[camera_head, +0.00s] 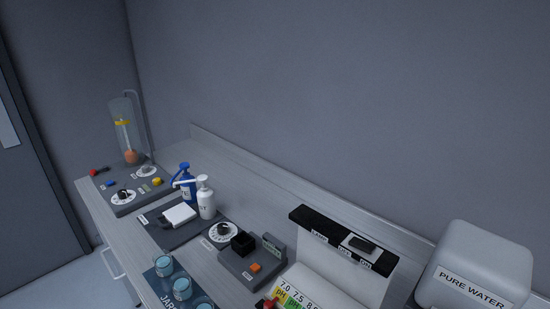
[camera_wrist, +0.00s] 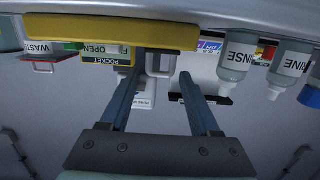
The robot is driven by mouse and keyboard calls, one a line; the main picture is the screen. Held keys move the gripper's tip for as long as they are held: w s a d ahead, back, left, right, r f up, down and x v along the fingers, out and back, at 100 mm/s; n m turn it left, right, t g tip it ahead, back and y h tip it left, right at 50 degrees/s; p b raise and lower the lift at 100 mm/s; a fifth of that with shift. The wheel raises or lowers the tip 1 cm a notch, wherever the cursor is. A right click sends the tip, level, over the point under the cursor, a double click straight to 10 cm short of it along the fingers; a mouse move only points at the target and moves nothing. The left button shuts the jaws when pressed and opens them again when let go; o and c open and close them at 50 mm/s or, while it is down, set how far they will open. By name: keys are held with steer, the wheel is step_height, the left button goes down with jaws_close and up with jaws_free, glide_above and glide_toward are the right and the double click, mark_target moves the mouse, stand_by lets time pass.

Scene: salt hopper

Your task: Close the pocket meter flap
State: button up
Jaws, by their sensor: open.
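In the wrist view, my gripper (camera_wrist: 160,76) is open, its two blue-grey fingers apart with nothing seen between them. A long yellow slab (camera_wrist: 110,30) runs across the top, just beyond the left fingertip; I cannot tell whether they touch. Below it shows a yellow and black panel (camera_wrist: 97,60) with labels reading POCKET and OPEN. The slab may be the meter's flap, but the frames do not make this sure; its hinge is hidden. The head view shows neither my gripper nor a clearly recognisable pocket meter.
In the head view, the counter holds a hopper stand (camera_head: 125,125), pump bottles (camera_head: 206,200), jars (camera_head: 182,288) and a PURE WATER tank (camera_head: 478,262).

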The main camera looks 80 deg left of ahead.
steer(key=p+v, duration=0.5)
steer(key=v, duration=0.8)
stand_by(0.4)
